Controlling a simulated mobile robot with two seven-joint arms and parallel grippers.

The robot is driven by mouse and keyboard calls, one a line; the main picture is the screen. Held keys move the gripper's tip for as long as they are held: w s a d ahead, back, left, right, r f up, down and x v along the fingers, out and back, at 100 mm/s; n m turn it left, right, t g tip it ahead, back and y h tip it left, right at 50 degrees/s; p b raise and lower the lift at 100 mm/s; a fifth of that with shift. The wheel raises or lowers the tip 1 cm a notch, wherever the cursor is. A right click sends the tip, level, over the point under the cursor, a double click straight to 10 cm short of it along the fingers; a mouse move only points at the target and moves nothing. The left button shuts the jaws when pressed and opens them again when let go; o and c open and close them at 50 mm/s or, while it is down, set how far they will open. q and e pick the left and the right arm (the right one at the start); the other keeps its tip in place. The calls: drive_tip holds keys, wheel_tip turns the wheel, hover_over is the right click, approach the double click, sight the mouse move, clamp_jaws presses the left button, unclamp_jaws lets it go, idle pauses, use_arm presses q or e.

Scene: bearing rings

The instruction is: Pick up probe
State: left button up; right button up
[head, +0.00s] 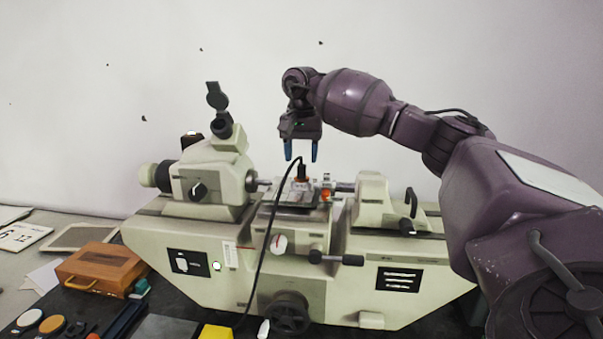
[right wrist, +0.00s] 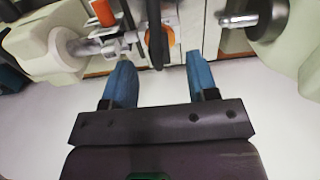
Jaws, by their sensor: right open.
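The probe (head: 303,173) is a small upright piece with a dark top and a copper-orange body, with a black cable at its top. It stands on the stage in the middle of the pale measuring machine. My right gripper (head: 301,151) points down just above it, open and empty, with blue fingers either side of its top. In the right wrist view, the open right gripper (right wrist: 158,62) has a dark upright part with an orange ring, probably the probe (right wrist: 154,32), between and beyond its fingertips. I cannot tell whether they touch. My left gripper is not in view.
The measuring machine (head: 215,255) fills the middle, with its eyepiece head (head: 215,170) left of the stage and a pale tailstock (head: 375,202) to the right. The cable (head: 262,250) hangs down the machine's front. A wooden box (head: 100,267) sits at the left.

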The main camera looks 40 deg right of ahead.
sight(302, 165)
drive_tip(key=shift+f, duration=1.6)
clamp_jaws()
drive_tip(key=shift+r, duration=0.15)
